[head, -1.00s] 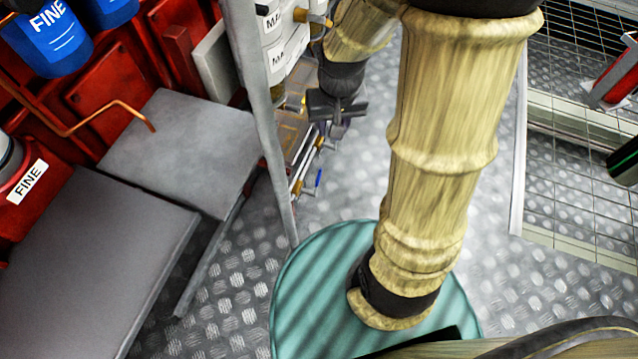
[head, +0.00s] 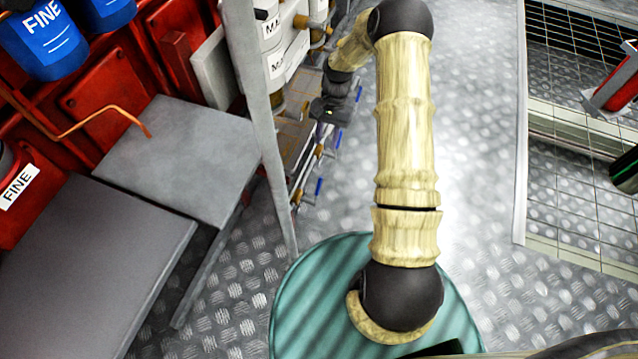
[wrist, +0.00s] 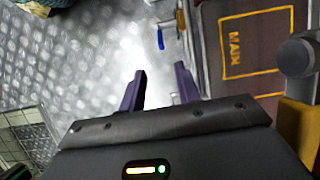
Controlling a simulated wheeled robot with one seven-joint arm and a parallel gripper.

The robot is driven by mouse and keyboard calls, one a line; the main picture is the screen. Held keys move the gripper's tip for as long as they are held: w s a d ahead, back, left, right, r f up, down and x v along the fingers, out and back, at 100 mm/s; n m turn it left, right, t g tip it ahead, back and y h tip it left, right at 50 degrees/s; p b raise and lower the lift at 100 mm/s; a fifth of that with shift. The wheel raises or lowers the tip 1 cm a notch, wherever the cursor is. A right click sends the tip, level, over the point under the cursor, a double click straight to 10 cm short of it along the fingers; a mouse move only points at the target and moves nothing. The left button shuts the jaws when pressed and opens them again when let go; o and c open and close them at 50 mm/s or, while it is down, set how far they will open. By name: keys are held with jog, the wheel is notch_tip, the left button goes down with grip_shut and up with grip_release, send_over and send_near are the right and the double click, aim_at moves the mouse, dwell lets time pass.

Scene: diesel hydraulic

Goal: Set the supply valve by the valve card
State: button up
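Valves with blue handles (head: 319,187) sit in a row along the low pipework at the centre of the head view. One blue handle (wrist: 160,38) shows in the wrist view, beyond my fingers and apart from them. A brown panel marked MAIN in an orange outline (wrist: 236,68) lies right of my fingers. My gripper (wrist: 160,88) is open, with nothing between its two dark fingers. In the head view my gripper (head: 328,110) is small and dark beside the pipework. I cannot make out a valve card or any valve's setting.
A grey upright post (head: 262,130) stands left of the pipework. White-labelled filters (head: 272,32) hang above it. Grey boxes (head: 180,160) and red machinery with blue FINE filters (head: 45,40) fill the left. Wire mesh (head: 580,180) stands right.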

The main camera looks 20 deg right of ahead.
aim_at(319, 182)
jog(key=shift+f, duration=0.25)
jog(key=b+x, duration=0.8)
jog(key=x, duration=0.9)
jog(key=shift+f, duration=0.1)
grip_shut()
